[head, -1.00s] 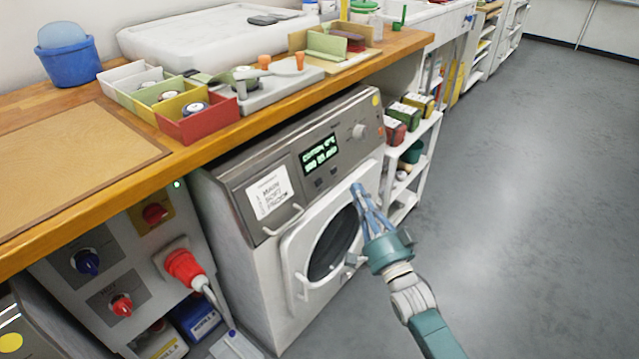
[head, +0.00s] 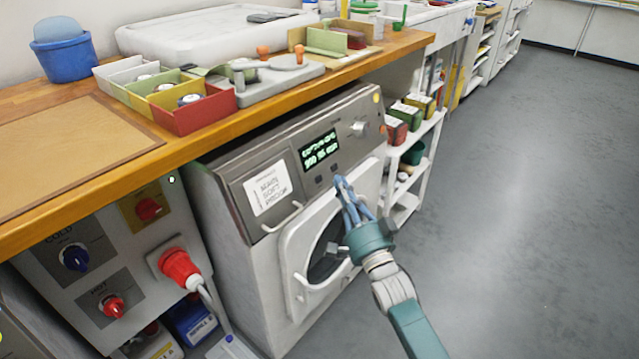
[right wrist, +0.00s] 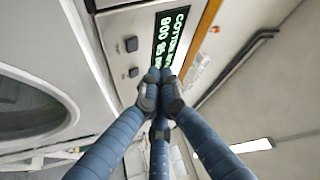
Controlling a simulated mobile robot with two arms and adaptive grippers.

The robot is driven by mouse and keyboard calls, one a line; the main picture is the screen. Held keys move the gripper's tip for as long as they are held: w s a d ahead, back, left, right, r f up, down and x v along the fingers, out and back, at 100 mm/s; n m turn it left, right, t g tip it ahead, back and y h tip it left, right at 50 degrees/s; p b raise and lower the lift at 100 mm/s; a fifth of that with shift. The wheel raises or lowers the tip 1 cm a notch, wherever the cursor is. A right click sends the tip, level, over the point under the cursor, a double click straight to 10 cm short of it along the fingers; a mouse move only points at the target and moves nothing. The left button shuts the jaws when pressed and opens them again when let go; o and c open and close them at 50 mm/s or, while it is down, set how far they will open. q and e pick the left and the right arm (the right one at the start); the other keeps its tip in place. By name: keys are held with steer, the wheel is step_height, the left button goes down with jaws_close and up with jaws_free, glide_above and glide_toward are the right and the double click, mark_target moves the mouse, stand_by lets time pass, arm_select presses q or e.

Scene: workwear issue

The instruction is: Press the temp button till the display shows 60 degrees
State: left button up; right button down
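The washing machine (head: 262,280) stands under the wooden counter. Its dark display (head: 319,150) shows green text; in the head view the temperature figure is too blurred to read. In the right wrist view the display (right wrist: 170,38) reads "COTTON" and "900 95", partly covered by my fingers. Two small dark buttons sit under the display, a left one (head: 319,181) and a right one (head: 334,168); which is temp I cannot tell. My right gripper (head: 338,180) is shut and empty, its blue fingertips together just below the right button. Contact is not visible. My left gripper is out of view.
A round knob (head: 359,128) is right of the display, and a white label (head: 268,190) left of it. The round door (head: 300,270) is below the panel. The counter edge (head: 230,125) overhangs above. A shelf with boxes (head: 412,115) stands right; floor beyond is clear.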

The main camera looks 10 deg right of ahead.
mark_target(319, 179)
arm_select(q)
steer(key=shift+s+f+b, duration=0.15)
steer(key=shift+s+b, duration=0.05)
steer(key=shift+b, duration=0.65)
arm_select(e)
steer(key=shift+w+a+f, duration=0.25)
steer(key=shift+w+a, duration=0.25)
steer(key=shift+w, duration=0.1)
steer(key=shift+w+a+f, duration=0.2)
steer(key=shift+w+a, duration=0.25)
steer(key=shift+w, duration=0.15)
steer(key=shift+w+a+f, duration=0.1)
steer(key=shift+w+a, duration=0.15)
steer(key=shift+w, duration=0.05)
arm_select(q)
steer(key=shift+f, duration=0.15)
